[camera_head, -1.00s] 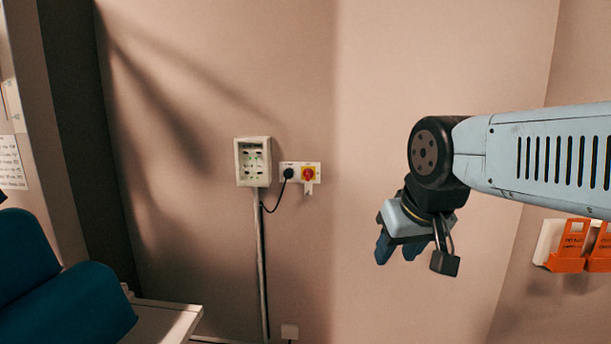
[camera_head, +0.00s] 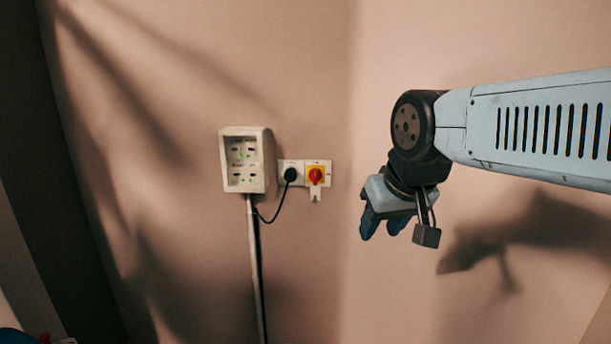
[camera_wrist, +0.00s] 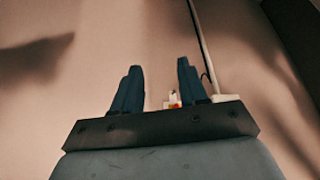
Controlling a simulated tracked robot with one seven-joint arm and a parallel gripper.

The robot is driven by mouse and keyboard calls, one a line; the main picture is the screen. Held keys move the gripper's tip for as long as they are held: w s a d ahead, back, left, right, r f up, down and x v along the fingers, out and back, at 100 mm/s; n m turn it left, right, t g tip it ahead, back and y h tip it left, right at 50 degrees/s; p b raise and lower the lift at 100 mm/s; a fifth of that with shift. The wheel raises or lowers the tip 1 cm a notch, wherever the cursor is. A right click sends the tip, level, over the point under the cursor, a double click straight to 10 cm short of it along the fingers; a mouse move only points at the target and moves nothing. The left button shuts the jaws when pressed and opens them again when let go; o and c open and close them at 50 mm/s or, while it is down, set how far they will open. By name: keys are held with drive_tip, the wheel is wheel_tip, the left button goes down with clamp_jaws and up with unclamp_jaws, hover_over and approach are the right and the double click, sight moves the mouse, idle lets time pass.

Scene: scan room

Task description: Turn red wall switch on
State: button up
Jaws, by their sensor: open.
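The red wall switch (camera_head: 316,175) is a red rotary knob on a yellow square, mounted on a white plate on the wall. A small white tag hangs below it. My gripper (camera_head: 383,228) is to the right of the switch and a little lower, apart from it and empty. In the wrist view my gripper's two blue fingers (camera_wrist: 157,72) are spread open. The switch (camera_wrist: 173,100) shows small between them near their base, partly hidden by the gripper body.
A black plug (camera_head: 290,175) sits in a socket left of the switch, with a black cable hanging down. A white box (camera_head: 246,160) with green lights juts from the wall farther left, above a vertical conduit (camera_head: 255,270). A wall corner runs just right of the switch.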

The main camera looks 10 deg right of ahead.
drive_tip(key=shift+w+a, duration=0.2)
drive_tip(key=shift+w, duration=0.05)
